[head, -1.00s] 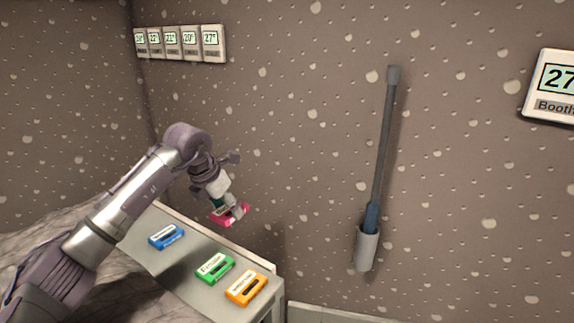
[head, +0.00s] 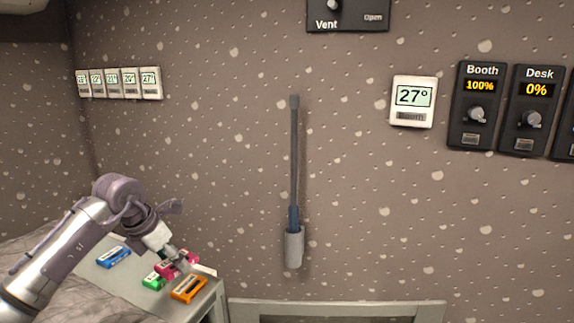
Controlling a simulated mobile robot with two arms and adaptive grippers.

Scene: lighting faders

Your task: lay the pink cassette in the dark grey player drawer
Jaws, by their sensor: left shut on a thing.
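The pink cassette (head: 168,269) is held in my left gripper (head: 180,264) above the grey side table at the lower left. My left gripper is shut on it, and its fingers cover part of the cassette. In this view the cassette overlaps the green cassette (head: 152,282), which is partly hidden behind it. The dark grey player drawer is not in view. My right gripper is not in view.
A blue cassette (head: 113,257) and an orange cassette (head: 189,288) lie on the grey table (head: 92,275). A rod in a grey wall holder (head: 294,248) hangs to the right. Wall panels include a Booth dimmer (head: 477,106), Desk dimmer (head: 536,110) and Vent panel (head: 347,14).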

